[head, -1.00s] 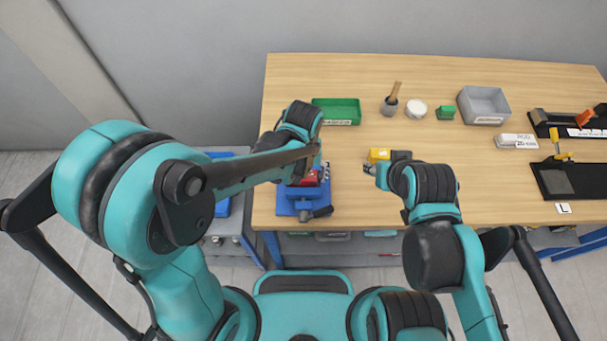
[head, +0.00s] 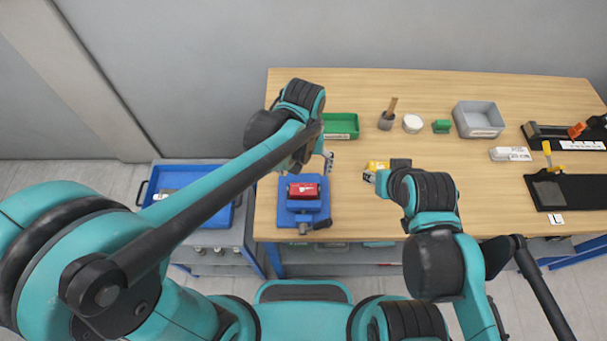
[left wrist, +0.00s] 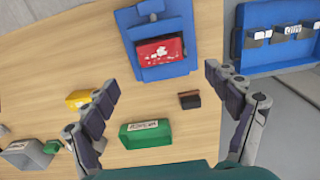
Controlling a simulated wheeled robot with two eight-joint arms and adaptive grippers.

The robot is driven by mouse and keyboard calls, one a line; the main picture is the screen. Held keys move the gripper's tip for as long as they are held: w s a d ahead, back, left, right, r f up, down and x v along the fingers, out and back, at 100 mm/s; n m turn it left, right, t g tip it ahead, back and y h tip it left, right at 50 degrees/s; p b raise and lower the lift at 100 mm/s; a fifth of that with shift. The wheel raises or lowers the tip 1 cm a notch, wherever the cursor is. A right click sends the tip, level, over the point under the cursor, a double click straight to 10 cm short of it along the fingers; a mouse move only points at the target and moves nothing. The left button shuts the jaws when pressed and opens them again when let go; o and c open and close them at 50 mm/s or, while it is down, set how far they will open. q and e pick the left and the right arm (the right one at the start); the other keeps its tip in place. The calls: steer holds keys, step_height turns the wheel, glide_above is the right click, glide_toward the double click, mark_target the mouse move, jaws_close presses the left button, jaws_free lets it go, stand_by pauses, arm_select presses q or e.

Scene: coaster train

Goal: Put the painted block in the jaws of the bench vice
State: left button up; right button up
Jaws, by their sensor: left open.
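The painted block (head: 303,190), red with white marking, sits in the blue bench vice (head: 303,217) at the table's front left. In the left wrist view the red block (left wrist: 160,51) lies between the blue jaws of the vice (left wrist: 162,72); I cannot tell whether they touch both its sides. My left gripper (head: 325,163) is behind and above the vice, apart from the block. Its two fingers (left wrist: 162,82) are spread and empty in the left wrist view. My right gripper (head: 376,180) is near a yellow and black object; its fingers are mostly hidden.
The yellow object (head: 378,166) lies right of the vice. A small dark block (left wrist: 190,100) lies between vice and green tray. A blue tray (head: 236,215) is on a cart left.

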arm_select(q)
steer(key=s+a+r+t, duration=0.2)
steer(key=a+r+t, duration=0.1)
steer(key=a, duration=0.6)
steer(key=s+a+r+t, duration=0.3)
steer(key=a+t, duration=0.1)
steer(key=a, duration=0.5)
steer(key=shift+d, duration=0.1)
step_height(320, 180, down, 10)
steer(key=b, duration=0.9)
steer(key=shift+b, duration=0.4)
steer(key=shift+s, duration=0.1)
